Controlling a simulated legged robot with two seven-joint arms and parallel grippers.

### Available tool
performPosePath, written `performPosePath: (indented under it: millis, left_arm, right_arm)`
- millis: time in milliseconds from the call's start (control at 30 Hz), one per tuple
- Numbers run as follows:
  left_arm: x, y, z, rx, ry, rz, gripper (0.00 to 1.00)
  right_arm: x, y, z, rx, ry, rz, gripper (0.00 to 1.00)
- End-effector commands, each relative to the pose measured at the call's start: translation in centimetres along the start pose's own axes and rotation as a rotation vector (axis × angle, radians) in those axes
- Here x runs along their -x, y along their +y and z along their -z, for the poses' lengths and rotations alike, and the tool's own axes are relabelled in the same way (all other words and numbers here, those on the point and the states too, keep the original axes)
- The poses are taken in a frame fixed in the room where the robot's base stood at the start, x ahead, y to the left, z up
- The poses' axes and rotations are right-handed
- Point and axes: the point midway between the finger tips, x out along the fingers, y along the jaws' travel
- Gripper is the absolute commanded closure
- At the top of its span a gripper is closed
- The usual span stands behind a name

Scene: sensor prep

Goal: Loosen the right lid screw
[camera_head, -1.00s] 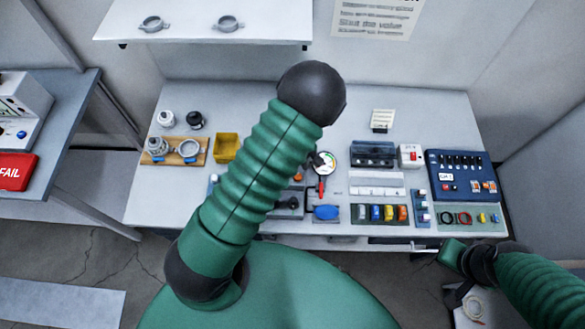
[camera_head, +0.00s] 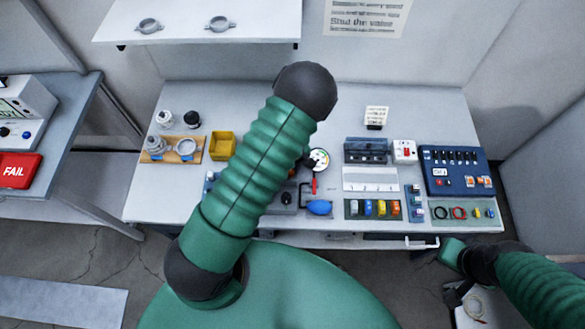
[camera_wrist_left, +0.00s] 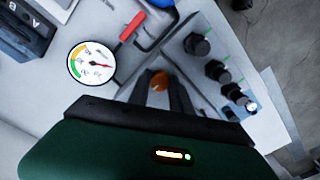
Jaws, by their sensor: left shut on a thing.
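My left gripper shows in the left wrist view (camera_wrist_left: 160,90), with its two dark fingers shut on a small orange knob (camera_wrist_left: 158,80). This knob may be the lid screw; the fingers hide its sides and what it sits on. In the head view my green left arm covers most of this area and the gripper is largely hidden behind it. A round gauge (camera_head: 319,159) with a red needle stands close beside the gripper; it also shows in the left wrist view (camera_wrist_left: 91,62).
A red handle (camera_wrist_left: 132,26) and a box with several black knobs (camera_wrist_left: 214,70) flank the gripper. On the bench are a yellow bin (camera_head: 222,145), a wooden board (camera_head: 202,153) with rings, a blue panel (camera_head: 455,172) and a blue valve knob (camera_head: 320,207). Bare bench lies toward the back.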

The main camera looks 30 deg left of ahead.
Motion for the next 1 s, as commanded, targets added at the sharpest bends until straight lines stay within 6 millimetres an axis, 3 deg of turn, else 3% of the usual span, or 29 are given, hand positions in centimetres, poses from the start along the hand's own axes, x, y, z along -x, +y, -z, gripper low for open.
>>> performPosePath:
  millis: [33, 700, 733, 900, 1000]
  left_arm:
    - [0.06, 0.62, -0.66, -0.008, -0.016, -0.011, 1.00]
    - [0.14, 0.71, 0.17, 0.127, -0.007, -0.015, 1.00]
    - [0.15, 0.73, 0.17, 0.127, -0.007, -0.015, 0.74]
    - [0.11, 0.69, 0.12, 0.126, -0.009, -0.014, 0.53]
    - [0.10, 0.67, 0.06, 0.126, -0.010, -0.013, 0.53]
  right_arm:
    - [0.02, -0.02, 0.00, 0.000, 0.000, 0.000, 1.00]
    - [0.38, -0.03, 0.08, 0.001, 0.000, 0.000, 1.00]
    - [0.38, -0.03, 0.08, 0.001, 0.000, 0.000, 1.00]
    - [0.38, -0.04, 0.08, 0.001, 0.000, 0.000, 1.00]
    - [0.38, -0.04, 0.08, 0.001, 0.000, 0.000, 1.00]
